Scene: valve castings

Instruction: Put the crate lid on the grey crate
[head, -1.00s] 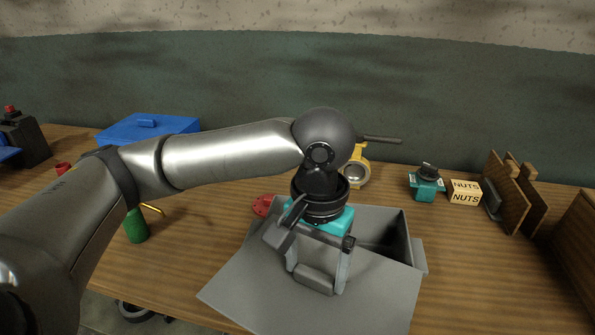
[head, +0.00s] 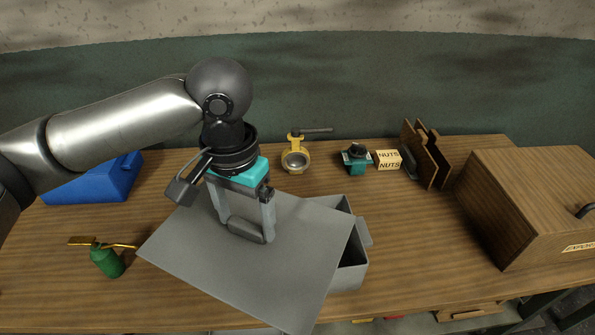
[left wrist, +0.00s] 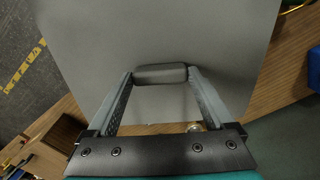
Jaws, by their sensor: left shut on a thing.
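The crate lid (head: 295,260) is a flat grey plate with a raised block handle (head: 247,231). My left gripper (head: 245,226) is shut on that handle, and the left wrist view also shows the handle (left wrist: 161,73) between the two fingers. The grey crate (head: 348,278) is beneath the lid and mostly hidden by it. Its right end and a strip of dark interior show past the lid's right edge. The lid is turned relative to the crate and overhangs it at the front left. I cannot tell whether lid and crate touch. My right gripper is not seen.
A yellow valve casting (head: 295,160), a teal casting (head: 356,159), a NUTS box (head: 388,160) and wooden dividers (head: 425,160) line the back. A wooden cabinet (head: 515,205) stands right.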

